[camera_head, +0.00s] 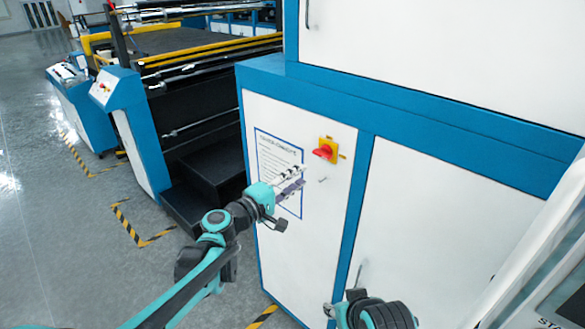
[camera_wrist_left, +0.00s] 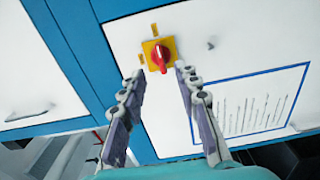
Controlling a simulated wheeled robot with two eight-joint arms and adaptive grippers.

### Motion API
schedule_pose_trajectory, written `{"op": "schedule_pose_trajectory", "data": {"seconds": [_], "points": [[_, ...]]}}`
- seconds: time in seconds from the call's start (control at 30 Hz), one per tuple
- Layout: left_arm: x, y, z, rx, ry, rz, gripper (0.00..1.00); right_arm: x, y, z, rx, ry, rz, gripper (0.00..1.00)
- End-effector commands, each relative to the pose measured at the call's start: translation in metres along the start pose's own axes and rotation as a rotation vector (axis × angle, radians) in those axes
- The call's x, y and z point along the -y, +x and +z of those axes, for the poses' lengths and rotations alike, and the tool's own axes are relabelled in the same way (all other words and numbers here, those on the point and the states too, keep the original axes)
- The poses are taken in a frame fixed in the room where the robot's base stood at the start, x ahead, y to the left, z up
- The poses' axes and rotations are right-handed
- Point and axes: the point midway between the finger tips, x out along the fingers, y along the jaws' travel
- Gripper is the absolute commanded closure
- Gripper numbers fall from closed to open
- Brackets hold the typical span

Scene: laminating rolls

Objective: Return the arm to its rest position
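My left arm comes in from the lower left in the head view, bent up toward the white cabinet door. My left gripper (camera_head: 303,176) is in front of the door, a little below and left of a red rotary switch (camera_head: 322,152) on a yellow plate. In the left wrist view the two fingers of the left gripper (camera_wrist_left: 160,73) are spread apart, with nothing between them. The red switch (camera_wrist_left: 159,57) shows just beyond the fingertips, apart from them. Part of my right arm shows at the bottom edge of the head view; its finger state is unclear.
The blue-framed white cabinet (camera_head: 300,225) fills the middle and right. A printed notice (camera_head: 270,150) is on its door, left of the switch. A machine with yellow rails (camera_head: 210,52) stands behind on the left. The grey floor (camera_head: 60,240) at the left is open, with striped markings.

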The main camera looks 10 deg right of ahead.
Motion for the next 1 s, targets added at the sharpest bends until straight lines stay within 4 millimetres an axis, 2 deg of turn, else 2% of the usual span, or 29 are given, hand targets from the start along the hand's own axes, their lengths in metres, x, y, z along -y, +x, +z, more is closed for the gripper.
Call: {"op": "schedule_pose_trajectory", "data": {"seconds": [0.13,0.27,0.37,0.5,0.6,0.7,0.83,0.9,1.0], "points": [[0.021,-0.025,0.007,0.001,0.091,-0.077,0.68,0.0,0.015,0.01,0.0,0.0,0.0,0.6],[0.068,-0.079,0.022,0.009,0.271,-0.251,0.68,0.0,0.039,0.028,0.0,0.0,0.0,0.6],[0.116,-0.134,0.032,0.016,0.424,-0.423,0.68,0.0,0.059,0.042,0.0,0.0,0.0,0.6],[0.189,-0.219,0.04,0.027,0.615,-0.683,0.68,0.0,0.084,0.06,0.0,0.0,0.0,0.6],[0.236,-0.279,0.043,0.033,0.727,-0.864,0.68,0.0,0.1,0.071,0.0,0.0,0.0,0.6],[0.275,-0.332,0.043,0.037,0.812,-1.022,0.68,0.0,0.112,0.08,0.0,0.0,0.0,0.6],[0.305,-0.38,0.043,0.041,0.883,-1.17,0.68,0.0,0.122,0.087,0.0,0.0,0.0,0.6],[0.313,-0.395,0.042,0.042,0.904,-1.217,0.68,0.0,0.124,0.089,0.0,0.0,0.0,0.6],[0.317,-0.405,0.042,0.043,0.919,-1.25,0.68,0.0,0.125,0.089,0.0,0.0,0.0,0.6]]}}
